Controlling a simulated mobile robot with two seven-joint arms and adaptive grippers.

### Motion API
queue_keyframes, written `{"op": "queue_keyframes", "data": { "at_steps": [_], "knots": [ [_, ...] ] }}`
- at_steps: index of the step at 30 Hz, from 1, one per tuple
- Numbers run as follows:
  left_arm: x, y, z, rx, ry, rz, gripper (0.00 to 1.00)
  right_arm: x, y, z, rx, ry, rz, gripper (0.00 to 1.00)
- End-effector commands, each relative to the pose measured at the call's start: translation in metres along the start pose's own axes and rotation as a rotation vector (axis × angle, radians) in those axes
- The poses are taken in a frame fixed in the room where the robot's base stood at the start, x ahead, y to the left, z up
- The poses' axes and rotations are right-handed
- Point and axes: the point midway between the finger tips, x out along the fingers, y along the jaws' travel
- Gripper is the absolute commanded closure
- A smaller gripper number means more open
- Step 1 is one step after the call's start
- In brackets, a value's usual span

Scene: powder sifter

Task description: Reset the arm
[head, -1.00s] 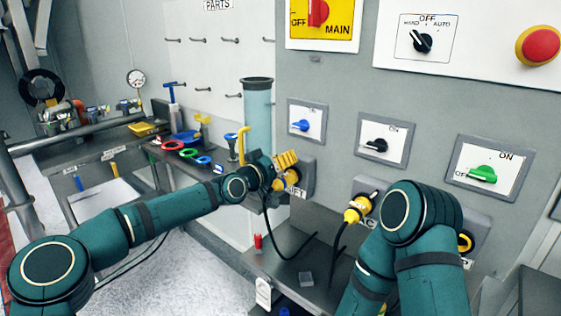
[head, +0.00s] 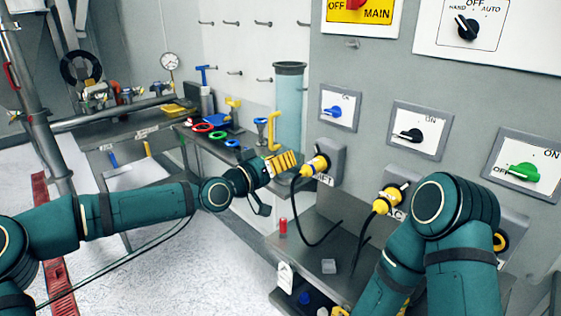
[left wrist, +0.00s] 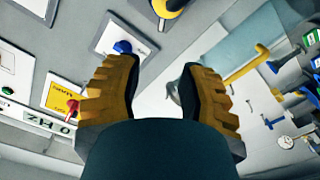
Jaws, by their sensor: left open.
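My left gripper (head: 282,164), with ridged yellow fingers, is open and empty in the head view, just left of the yellow plug (head: 316,163) in the leftmost socket and apart from it. In the left wrist view its fingers (left wrist: 160,95) are spread with nothing between them; a yellow plug part (left wrist: 172,6) shows at the top edge. My right arm (head: 445,215) comes in at the lower right of the head view; its gripper is hidden behind the arm. A second yellow plug (head: 391,198) sits in the middle socket with a black cable hanging down.
The panel carries a blue switch (head: 337,111), a black switch (head: 411,135) and a green switch (head: 524,173). A low shelf (head: 310,235) below holds a red item (head: 283,226). A bench with coloured rings (head: 218,135) stands behind my left arm. Floor at the left is open.

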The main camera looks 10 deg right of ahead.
Motion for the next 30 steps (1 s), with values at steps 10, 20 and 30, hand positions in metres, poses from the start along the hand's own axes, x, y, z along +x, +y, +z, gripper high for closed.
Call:
{"op": "queue_keyframes", "data": {
  "at_steps": [10, 20, 30],
  "knots": [
    [0.000, -0.001, 0.007, -0.005, -0.013, -0.004, 0.61, 0.000, 0.000, 0.000, 0.000, 0.000, 0.000, 1.00],
    [-0.032, -0.038, 0.175, -0.146, -0.319, -0.142, 0.61, 0.000, 0.000, 0.000, 0.000, 0.000, 0.000, 1.00],
    [-0.172, -0.084, 0.355, -0.358, -0.695, -0.470, 0.61, 0.000, 0.000, 0.000, 0.000, 0.000, 0.000, 1.00]
  ]
}}
